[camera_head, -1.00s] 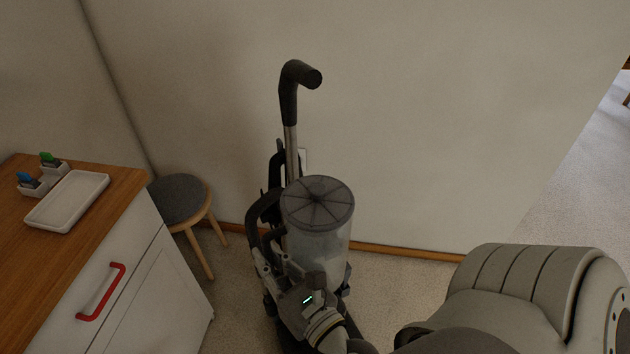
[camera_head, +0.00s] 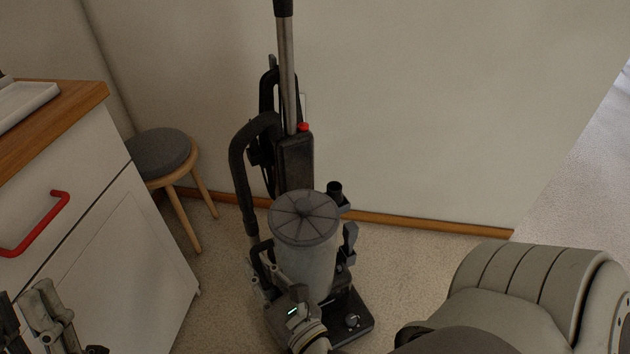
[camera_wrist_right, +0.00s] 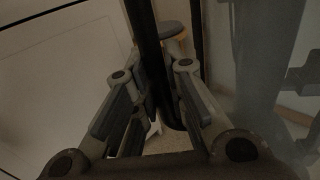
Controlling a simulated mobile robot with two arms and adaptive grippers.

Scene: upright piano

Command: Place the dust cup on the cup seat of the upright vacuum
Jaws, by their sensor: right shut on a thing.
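The dust cup (camera_head: 306,255) is a clear grey cylinder with a dark ribbed lid. It stands upright in front of the body of the upright vacuum (camera_head: 297,165). My right gripper (camera_head: 268,275) is at the cup's lower left; in the right wrist view its fingers (camera_wrist_right: 157,100) close around a dark upright bar, seemingly the cup's handle, with the clear cup wall (camera_wrist_right: 262,75) to the right. The cup seat is hidden behind the cup and my wrist, so I cannot tell whether the cup touches it. My left gripper (camera_head: 45,310) is at the lower left, partly cut off.
The vacuum's black base (camera_head: 352,318) shows at the cup's lower right, and its hose (camera_head: 243,180) curves at the left. A round stool (camera_head: 160,152) and a white cabinet (camera_head: 110,235) with a red handle stand left. Carpet at right is clear.

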